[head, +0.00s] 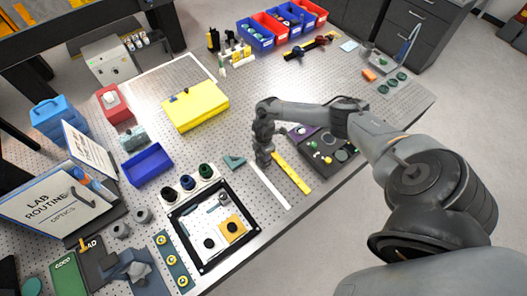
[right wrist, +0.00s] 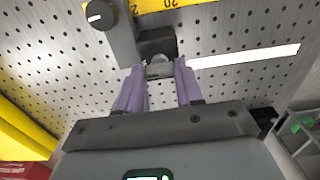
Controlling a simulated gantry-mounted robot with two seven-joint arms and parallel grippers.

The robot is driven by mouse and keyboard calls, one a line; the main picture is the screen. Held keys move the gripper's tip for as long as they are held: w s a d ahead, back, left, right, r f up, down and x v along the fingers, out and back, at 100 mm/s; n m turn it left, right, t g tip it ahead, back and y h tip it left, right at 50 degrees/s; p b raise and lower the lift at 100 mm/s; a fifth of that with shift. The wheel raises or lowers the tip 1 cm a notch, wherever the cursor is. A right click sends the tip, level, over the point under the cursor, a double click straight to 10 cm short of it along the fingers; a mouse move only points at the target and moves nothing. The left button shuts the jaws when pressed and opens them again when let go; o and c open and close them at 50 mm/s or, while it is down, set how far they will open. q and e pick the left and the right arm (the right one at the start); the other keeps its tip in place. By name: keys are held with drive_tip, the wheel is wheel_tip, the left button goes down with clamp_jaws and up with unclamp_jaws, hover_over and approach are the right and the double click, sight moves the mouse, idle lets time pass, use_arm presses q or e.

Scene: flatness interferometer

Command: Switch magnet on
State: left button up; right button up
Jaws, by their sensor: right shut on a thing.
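In the right wrist view, a grey bar-shaped block carries a round black knob (right wrist: 98,15) with a pale mark. A dark block (right wrist: 157,42) adjoins it, with a small rounded grey piece (right wrist: 159,68) at its near end. My right gripper (right wrist: 158,84) has its purple fingers on either side of that small grey piece and is shut on it. In the head view, my right gripper (head: 263,160) points down at the perforated table beside the yellow ruler (head: 290,172); what it holds is hidden there. I cannot make out the magnet's switch position. My left gripper is not in view.
A white strip (head: 270,186) lies beside the ruler. A green triangular piece (head: 234,162) and a yellow case (head: 195,105) lie left of my right gripper. A black frame (head: 203,268) stands at the front, and a dark tray (head: 315,170) lies to the right.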

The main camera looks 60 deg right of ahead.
drive_tip(key=o, duration=1)
drive_tip(key=shift+o, duration=0.2)
wheel_tip(320, 180, up, 11)
drive_tip(key=shift+b, duration=0.35)
drive_tip(key=shift+f, duration=0.1)
